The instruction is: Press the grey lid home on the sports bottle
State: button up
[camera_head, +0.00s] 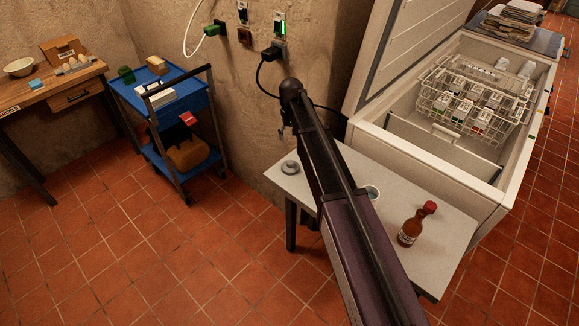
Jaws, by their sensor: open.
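A small grey round piece that looks like the lid (290,167) lies at the left end of the pale table (445,240). A round, pale-rimmed vessel (372,192) stands right of my arm, partly hidden by it. It may be the sports bottle, but its body is hard to make out. A brown bottle with a red cap (410,228) stands upright near the table's right end. My gripper (283,131) shows only as a small grey part beside my arm, above and behind the grey piece. It is open, touches nothing that I can see, and is mostly hidden.
An open chest freezer (400,152) with a white wire basket (475,100) stands behind and right of the table. Wall sockets with a plug and cable (270,55) are behind my arm. A blue trolley (185,92) and wooden bench (60,92) stand left. The tiled floor between is clear.

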jog(key=shift+a+f, duration=0.1)
jog(key=shift+f, duration=0.05)
jog(key=b, duration=0.9)
send_over(290, 162)
notch_tip(290, 162, down, 8)
jog(key=shift+s+f, duration=0.15)
jog(key=shift+f, duration=0.05)
jog(key=shift+f, duration=0.1)
jog(key=shift+f+b, duration=2.4)
jog(key=shift+f, duration=0.1)
jog(key=c, duration=1)
